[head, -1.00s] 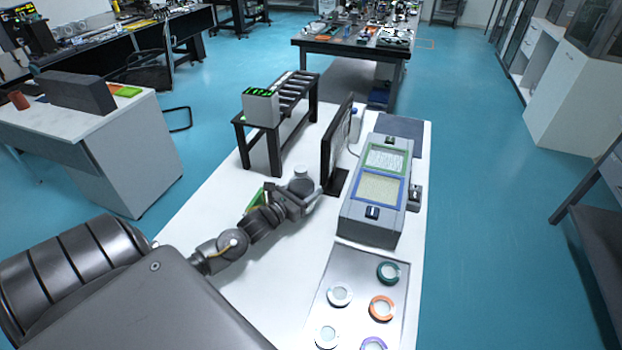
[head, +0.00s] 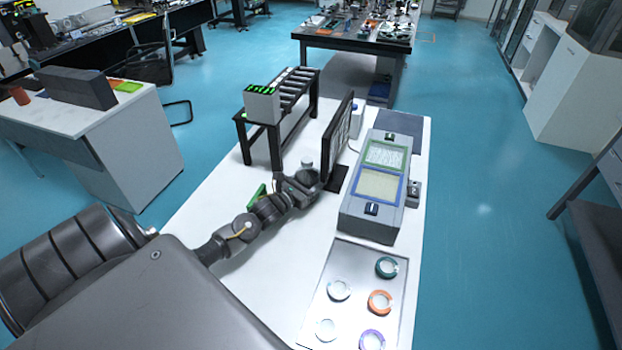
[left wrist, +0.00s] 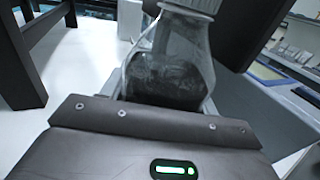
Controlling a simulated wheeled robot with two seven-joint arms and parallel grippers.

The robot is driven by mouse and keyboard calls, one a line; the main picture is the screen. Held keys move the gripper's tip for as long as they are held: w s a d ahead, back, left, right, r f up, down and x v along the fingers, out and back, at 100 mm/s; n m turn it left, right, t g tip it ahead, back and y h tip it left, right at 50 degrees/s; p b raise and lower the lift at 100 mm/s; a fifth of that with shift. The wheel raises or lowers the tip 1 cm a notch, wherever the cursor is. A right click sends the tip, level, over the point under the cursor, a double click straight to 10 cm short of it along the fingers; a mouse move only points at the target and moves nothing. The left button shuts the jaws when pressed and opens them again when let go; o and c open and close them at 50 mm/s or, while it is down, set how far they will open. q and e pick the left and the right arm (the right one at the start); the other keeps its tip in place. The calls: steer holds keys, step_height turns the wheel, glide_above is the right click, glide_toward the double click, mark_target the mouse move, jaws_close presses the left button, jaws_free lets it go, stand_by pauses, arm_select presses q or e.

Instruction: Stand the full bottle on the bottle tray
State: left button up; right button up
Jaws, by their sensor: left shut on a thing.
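A clear bottle with a pale cap (head: 307,163) is in my left gripper (head: 306,182), near the foot of the upright black panel. In the left wrist view the glass bottle (left wrist: 170,65) fills the top middle, with dark grey tones seen through its body. My left gripper is shut on it; the fingers hide its lower part. A pale metal tray (head: 321,303) with several coloured rings lies at the near right of the white table. I cannot tell whether this is the bottle tray. My right gripper is not in view.
The black panel (head: 338,135) stands just right of the bottle. A grey box with green- and blue-framed windows (head: 371,227) is beyond it. A black roller stand (head: 276,150) is at the back left. A green object (head: 257,196) is beside my left wrist. A dark grey mat (head: 405,131) lies at the back right.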

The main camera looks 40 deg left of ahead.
arm_select(q)
steer(key=o, duration=1.2)
steer(key=shift+f, duration=0.15)
steer(key=shift+o, duration=0.9)
